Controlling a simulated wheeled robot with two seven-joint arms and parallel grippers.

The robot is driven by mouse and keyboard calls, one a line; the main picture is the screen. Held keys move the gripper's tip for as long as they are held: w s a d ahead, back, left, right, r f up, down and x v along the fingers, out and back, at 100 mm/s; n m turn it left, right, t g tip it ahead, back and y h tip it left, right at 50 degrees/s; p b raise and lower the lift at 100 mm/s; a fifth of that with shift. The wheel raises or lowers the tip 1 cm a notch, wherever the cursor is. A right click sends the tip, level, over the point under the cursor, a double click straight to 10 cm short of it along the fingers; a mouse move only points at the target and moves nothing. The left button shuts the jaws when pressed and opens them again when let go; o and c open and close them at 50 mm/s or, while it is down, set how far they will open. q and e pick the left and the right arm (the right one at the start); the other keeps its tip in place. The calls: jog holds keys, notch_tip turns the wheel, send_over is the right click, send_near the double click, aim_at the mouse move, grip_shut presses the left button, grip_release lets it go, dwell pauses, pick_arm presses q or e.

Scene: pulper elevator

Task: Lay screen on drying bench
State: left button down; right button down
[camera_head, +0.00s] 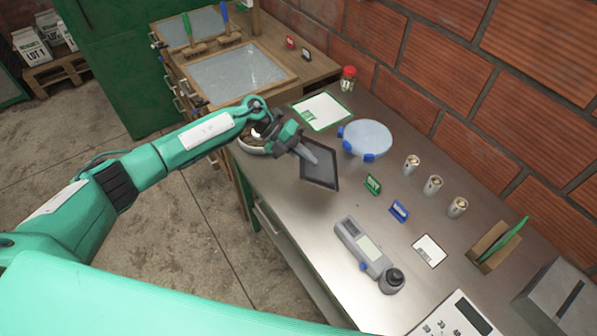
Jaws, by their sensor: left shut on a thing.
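My left gripper (303,146) is shut on the edge of a dark, flat, framed panel that looks like the screen (320,165). The screen is tilted and held over the left part of the metal-topped bench (315,215); I cannot tell if its lower corner touches. A wooden bench top (305,75) with grey wooden-framed panels (240,75) adjoins at the back left. I cannot tell from the picture which surface is the drying bench. My right gripper is not in view.
A white sheet with green edging (322,111), a round pale lidded dish (366,138) and a red-capped jar (347,78) stand behind the screen. Several small cups (433,184), a grey handheld meter (365,250) and a brown box (495,247) are to the right. A brick wall bounds the back.

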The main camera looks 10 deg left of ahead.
pick_arm(q)
jog(key=n+t, duration=0.1)
jog(key=w+n+t+h+p, duration=0.1)
jog(key=shift+a+f+t, duration=0.2)
jog(key=shift+a+t, duration=0.15)
jog(key=shift+t, duration=0.05)
jog(key=w+n+t+p, duration=0.1)
jog(key=n+t, duration=0.2)
jog(key=n+t+y+b, duration=0.2)
jog(key=n+t+b, duration=0.2)
jog(key=t+b, duration=0.3)
send_over(293, 183)
jog(key=shift+g, duration=0.5)
notch_tip(293, 183, down, 13)
jog(key=shift+f+b, duration=0.4)
jog(key=shift+b, duration=0.1)
jog(key=c, duration=1.7)
grip_release()
